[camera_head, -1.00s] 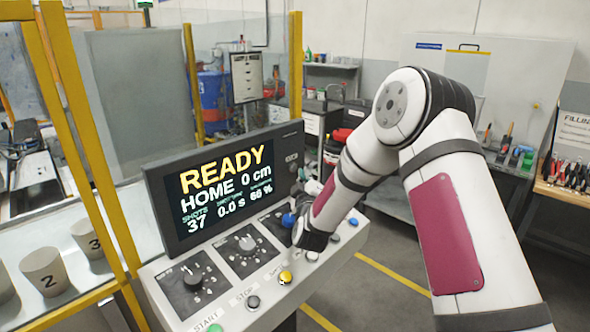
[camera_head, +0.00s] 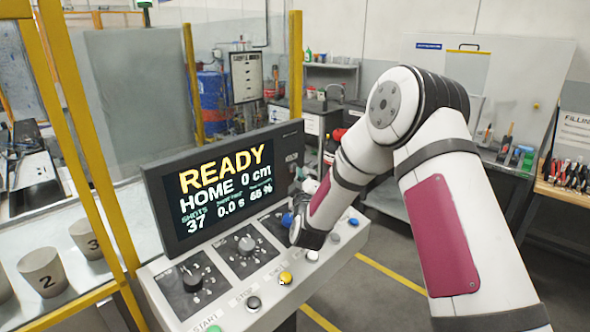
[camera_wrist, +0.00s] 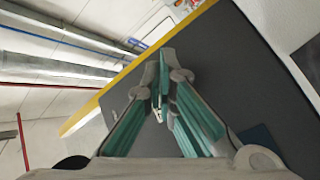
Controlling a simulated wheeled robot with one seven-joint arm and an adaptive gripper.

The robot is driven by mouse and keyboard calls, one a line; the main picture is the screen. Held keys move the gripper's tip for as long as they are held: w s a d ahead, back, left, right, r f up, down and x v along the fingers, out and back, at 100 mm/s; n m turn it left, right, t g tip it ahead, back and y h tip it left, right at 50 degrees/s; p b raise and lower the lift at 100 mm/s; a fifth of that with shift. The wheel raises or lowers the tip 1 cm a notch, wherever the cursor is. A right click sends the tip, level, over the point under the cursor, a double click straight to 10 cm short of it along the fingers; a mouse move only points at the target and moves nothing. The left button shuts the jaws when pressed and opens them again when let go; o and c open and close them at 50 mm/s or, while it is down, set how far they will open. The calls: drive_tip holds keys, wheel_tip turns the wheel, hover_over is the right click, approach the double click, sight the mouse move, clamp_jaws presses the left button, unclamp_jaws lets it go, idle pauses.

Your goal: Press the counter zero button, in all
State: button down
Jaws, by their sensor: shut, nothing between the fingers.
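The control panel (camera_head: 222,285) carries a row of round buttons along its front edge. I cannot read which one is the counter zero button. The screen (camera_head: 226,187) shows READY, HOME 0 cm and SHOTS 37. My arm reaches over the panel's far end, and its wrist hides part of the panel. In the wrist view my gripper (camera_wrist: 164,62) is shut and empty, with a dark surface behind its fingers.
Two dials stand on the panel, a near dial (camera_head: 192,280) and a far dial (camera_head: 246,245). A blue knob (camera_head: 288,219) is beside my wrist. A yellow frame (camera_head: 92,150) and grey cups (camera_head: 43,271) stand at the left. Open floor lies right of the panel.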

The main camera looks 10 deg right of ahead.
drive_tip(key=shift+w+a, duration=0.3)
drive_tip(key=shift+w, duration=0.1)
idle(0.6)
drive_tip(key=shift+s+d, duration=0.1)
drive_tip(key=shift+s, duration=0.05)
drive_tip(key=shift+s+d, duration=0.4)
drive_tip(key=shift+s, duration=0.25)
drive_tip(key=shift+p, duration=0.3)
drive_tip(key=shift+s+d+p, duration=0.65)
drive_tip(key=shift+s+d, duration=0.1)
drive_tip(key=shift+s, duration=0.25)
drive_tip(key=shift+s+d+p, duration=0.6)
drive_tip(key=shift+s+d, duration=0.15)
drive_tip(key=shift+s, duration=0.25)
